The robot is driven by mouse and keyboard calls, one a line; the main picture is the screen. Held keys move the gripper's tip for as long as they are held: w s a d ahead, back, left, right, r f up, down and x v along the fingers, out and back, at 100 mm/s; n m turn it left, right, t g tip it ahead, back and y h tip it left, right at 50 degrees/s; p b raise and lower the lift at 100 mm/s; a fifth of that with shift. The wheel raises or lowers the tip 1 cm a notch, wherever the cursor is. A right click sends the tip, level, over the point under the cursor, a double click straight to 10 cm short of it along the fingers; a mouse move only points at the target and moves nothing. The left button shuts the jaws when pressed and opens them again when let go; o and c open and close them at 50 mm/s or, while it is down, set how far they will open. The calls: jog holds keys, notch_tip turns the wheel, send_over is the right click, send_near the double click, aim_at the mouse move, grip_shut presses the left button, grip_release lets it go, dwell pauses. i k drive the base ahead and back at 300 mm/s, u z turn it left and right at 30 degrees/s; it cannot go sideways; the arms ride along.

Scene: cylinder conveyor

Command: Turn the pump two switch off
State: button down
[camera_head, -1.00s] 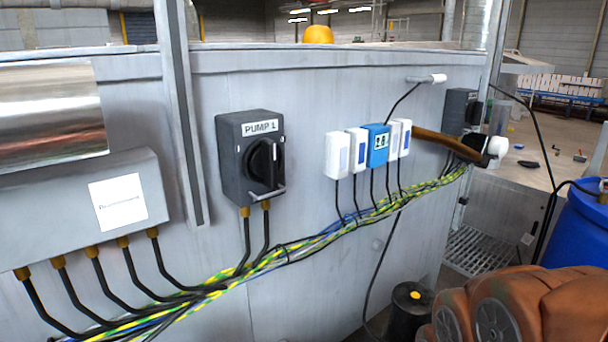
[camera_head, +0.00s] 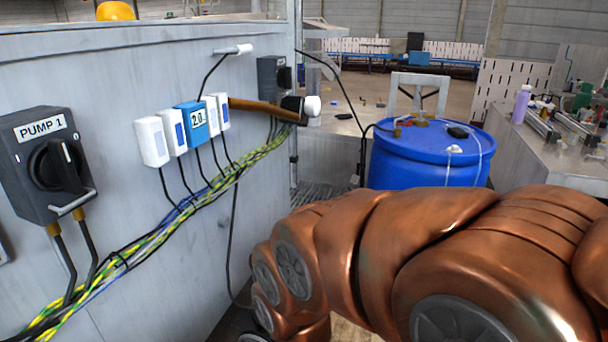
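A dark grey switch box labelled PUMP 1 (camera_head: 40,165) is on the grey metal wall at the left, with a black rotary handle and a metal bar below it. A second dark grey switch box (camera_head: 270,80) is at the far end of the same wall; its label cannot be read, and the black part on its right side is seen at a steep angle. No box with a readable PUMP 2 label shows. My copper-coloured arm fills the lower right, but my gripper is not in view.
White and blue modules (camera_head: 197,125) sit on the wall between the boxes, above a bundle of yellow-green cables (camera_head: 150,238). A blue barrel (camera_head: 425,160) stands beyond my arm; a cluttered bench (camera_head: 560,160) is at right.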

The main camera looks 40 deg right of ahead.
aim_at(286, 74)
jog(key=z, duration=1.75)
jog(key=i, duration=1.65)
jog(key=u, duration=2.25)
